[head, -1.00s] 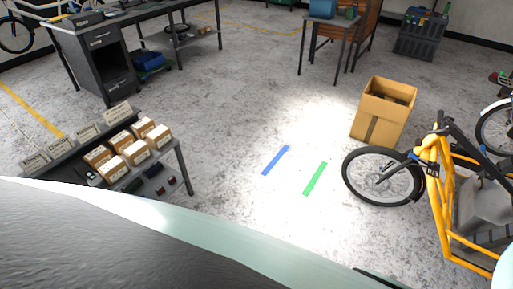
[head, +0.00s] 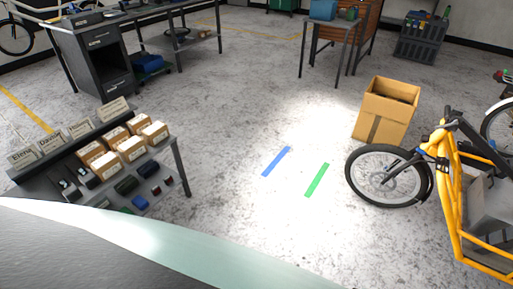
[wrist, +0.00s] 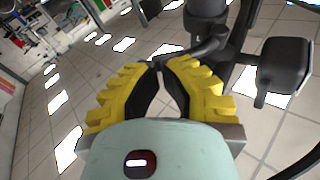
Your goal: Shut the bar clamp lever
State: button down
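My gripper (wrist: 159,67) shows in the wrist view, with yellow ribbed fingers and black inner pads. The fingertips come together at the top, with a gap between the pads lower down. A black curved lever (wrist: 203,49) is just beyond and right of the tips, beside a thick black post (wrist: 206,14). Its near end reaches the tips; I cannot tell whether they touch it. A black block-like part (wrist: 285,64) is to the right. In the head view, a yellow cargo bike (head: 445,190) stands at the right; its clamp lever is too small to make out. My gripper is outside that view.
A cardboard box (head: 388,112) stands behind the bike's front wheel (head: 349,180). Blue tape (head: 277,161) and green tape (head: 317,180) mark the open floor. A low table (head: 172,150) with small boxes (head: 132,149) is at the left. A workbench (head: 96,60) is farther back.

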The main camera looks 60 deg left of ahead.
jog(key=w+n+t+y+b, duration=0.1)
jog(key=y+b, duration=0.1)
jog(key=b, duration=0.4)
jog(key=w+d+f+n+t+y+b, duration=0.1)
jog(key=y+b, duration=0.2)
jog(key=b, duration=0.4)
jog(key=w+d+n+y+b, duration=0.1)
jog(key=n+y+b, duration=0.1)
jog(key=b, duration=0.5)
jog(key=shift+d+f+t+y, duration=0.2)
jog(key=shift+d+t+y, duration=0.05)
jog(key=shift+t+y, duration=0.15)
jog(key=shift+w+d+f+b, duration=0.15)
jog(key=shift+w+b, duration=0.35)
jog(key=shift+b, duration=0.25)
jog(key=shift+s+p, duration=0.1)
jog(key=shift+p, duration=0.35)
